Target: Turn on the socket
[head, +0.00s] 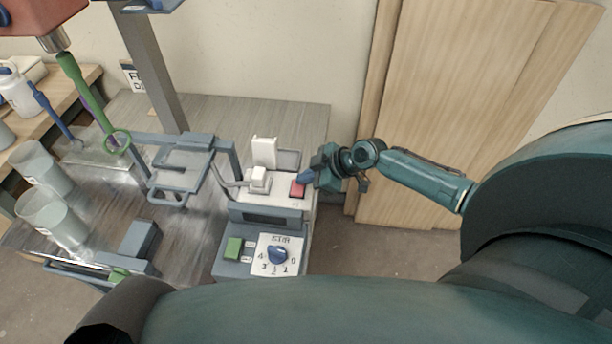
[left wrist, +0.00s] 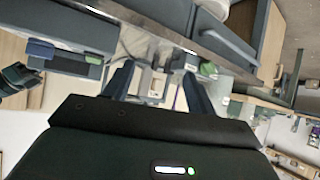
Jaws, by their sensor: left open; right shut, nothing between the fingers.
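The socket (head: 284,207) is a pale box on the grey bench, with a red switch (head: 298,189) on its top right. A white plug (head: 259,179) with a grey cable sits on its top left, and an upright white flap (head: 265,151) stands behind it. My right gripper (head: 309,177) is shut and empty, its tips right beside the red switch; I cannot tell whether they touch it. The switch's position is unclear. My left gripper (left wrist: 158,88) is open in the left wrist view, with nothing held between its dark fingers.
A control box with a green button (head: 234,248) and a blue "STIR" dial (head: 277,254) is in front of the socket. Two translucent buckets (head: 54,217) stand at the left. A grey stand (head: 156,70) rises behind. A wooden door (head: 465,110) is at the right.

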